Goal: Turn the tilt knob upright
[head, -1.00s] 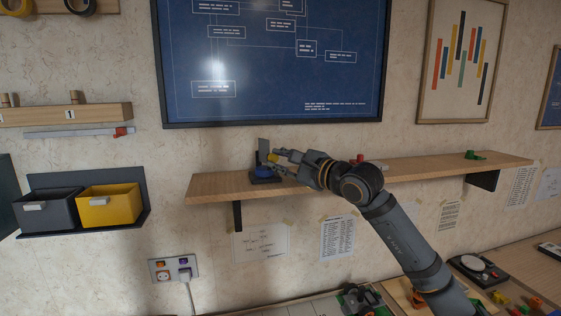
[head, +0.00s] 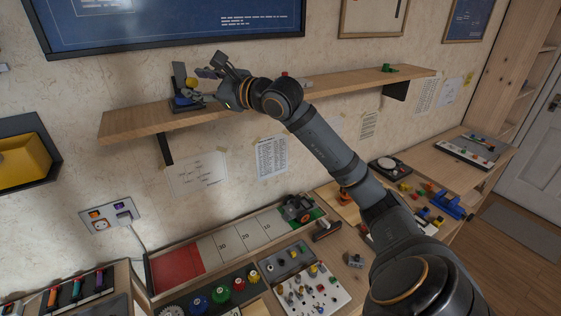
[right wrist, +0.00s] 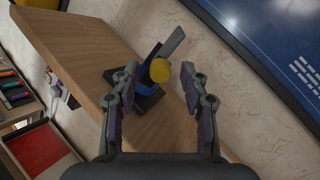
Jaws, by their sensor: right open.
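The tilt knob device stands on the wooden wall shelf. It has a dark base, a blue part (head: 184,99) and a grey upright plate (head: 179,75). Its yellow knob (head: 190,82) sits beside the plate, partly crowded by my fingers in the head view. In the right wrist view the round yellow knob (right wrist: 160,70) shows between and just beyond the fingertips, with no clear contact. I cannot tell its exact tilt. My right gripper (head: 208,82) is open and empty, reaching in from the right; it also shows in the right wrist view (right wrist: 158,82). My left gripper is out of view.
The shelf (head: 135,121) is mostly bare to the left of the device. A small green item (head: 388,68) lies at its far right. A blue framed poster (head: 170,22) hangs just above. A cluttered workbench with a panel of knobs (head: 310,292) lies below.

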